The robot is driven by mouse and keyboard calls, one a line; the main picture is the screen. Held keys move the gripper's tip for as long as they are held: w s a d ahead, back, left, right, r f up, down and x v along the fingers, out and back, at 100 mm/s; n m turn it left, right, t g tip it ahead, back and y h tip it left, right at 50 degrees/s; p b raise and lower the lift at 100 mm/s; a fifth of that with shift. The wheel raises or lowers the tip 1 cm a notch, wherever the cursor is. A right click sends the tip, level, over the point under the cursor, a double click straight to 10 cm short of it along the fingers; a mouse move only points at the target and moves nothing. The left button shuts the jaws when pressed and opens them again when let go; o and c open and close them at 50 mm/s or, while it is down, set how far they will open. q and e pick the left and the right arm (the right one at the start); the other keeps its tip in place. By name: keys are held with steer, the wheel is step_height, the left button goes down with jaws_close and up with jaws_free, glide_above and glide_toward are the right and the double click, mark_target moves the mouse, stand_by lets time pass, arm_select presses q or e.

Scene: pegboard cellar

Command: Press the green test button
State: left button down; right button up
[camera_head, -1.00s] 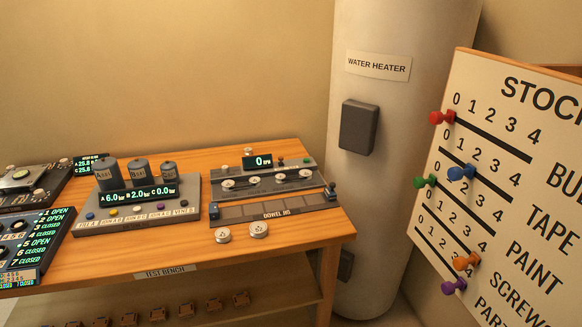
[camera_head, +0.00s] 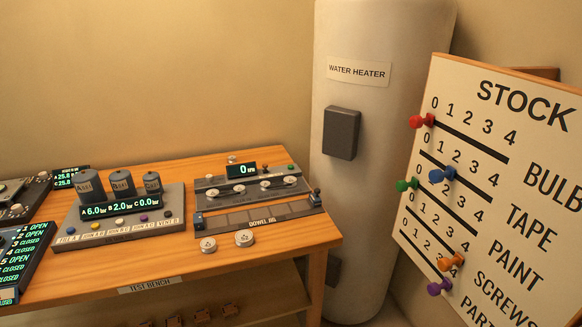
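The panel lies at the right end of the wooden test bench (camera_head: 270,250). The green button is very small here, and I cannot read any label on it. Neither of my grippers is in view, and nothing of mine covers the button.
A panel with three grey cylinders (camera_head: 122,183) and a row of coloured buttons stands left of the jig. Two round metal pieces (camera_head: 244,239) lie at the front. A water heater (camera_head: 365,200) and a STOCK board (camera_head: 480,190) stand to the right.

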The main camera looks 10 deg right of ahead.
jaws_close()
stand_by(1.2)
